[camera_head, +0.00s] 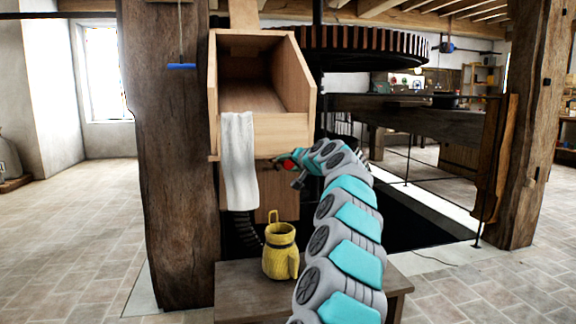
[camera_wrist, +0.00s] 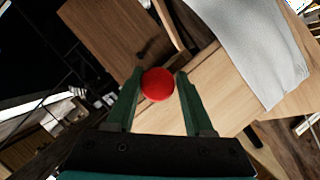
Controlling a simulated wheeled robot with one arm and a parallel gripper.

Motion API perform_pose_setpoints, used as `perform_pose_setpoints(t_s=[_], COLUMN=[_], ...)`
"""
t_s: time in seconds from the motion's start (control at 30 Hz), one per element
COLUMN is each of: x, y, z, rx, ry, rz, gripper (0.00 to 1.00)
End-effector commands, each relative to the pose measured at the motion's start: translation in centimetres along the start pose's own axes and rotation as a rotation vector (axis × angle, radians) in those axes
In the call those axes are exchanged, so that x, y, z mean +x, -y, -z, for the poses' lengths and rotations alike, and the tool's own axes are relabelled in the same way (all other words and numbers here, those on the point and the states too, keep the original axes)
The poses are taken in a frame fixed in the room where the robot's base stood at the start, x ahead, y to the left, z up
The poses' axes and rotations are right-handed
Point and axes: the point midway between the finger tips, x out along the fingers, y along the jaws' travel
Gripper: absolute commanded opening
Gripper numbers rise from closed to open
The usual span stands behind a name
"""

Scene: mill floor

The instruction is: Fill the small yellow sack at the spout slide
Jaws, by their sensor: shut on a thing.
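The small yellow sack (camera_head: 280,258), with loop-like handles, stands upright on a low wooden bench (camera_head: 235,285) below the spout; its inside cannot be made out. The spout is an open wooden chute (camera_head: 262,132) on the post's right side. My gripper (camera_head: 288,164) is at the chute's lower front, above the sack and apart from it. In the wrist view its green fingers (camera_wrist: 159,78) are shut on a round red knob (camera_wrist: 157,85), with the chute's wood close behind. How the knob joins the slide is hidden.
A white cloth (camera_head: 239,160) hangs over the chute's front, left of my gripper. A thick wooden post (camera_head: 170,150) stands on the left, with a blue handle (camera_head: 182,66) hanging before it. A large toothed wheel (camera_head: 365,45) is behind.

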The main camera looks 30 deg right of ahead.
Motion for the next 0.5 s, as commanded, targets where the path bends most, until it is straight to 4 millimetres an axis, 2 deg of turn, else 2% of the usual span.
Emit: perform_pose_setpoints(t_s=[0.03, 0.27, 0.5], x=[0.07, 0.10, 0.12], y=[-0.32, -0.41, -0.47], z=[-0.08, -0.10, -0.12], rx=[0.000, 0.000, 0.000], ry=[0.001, 0.001, 0.002], rz=[-0.004, -0.006, -0.007], gripper=[0.25, 0.00, 0.00])
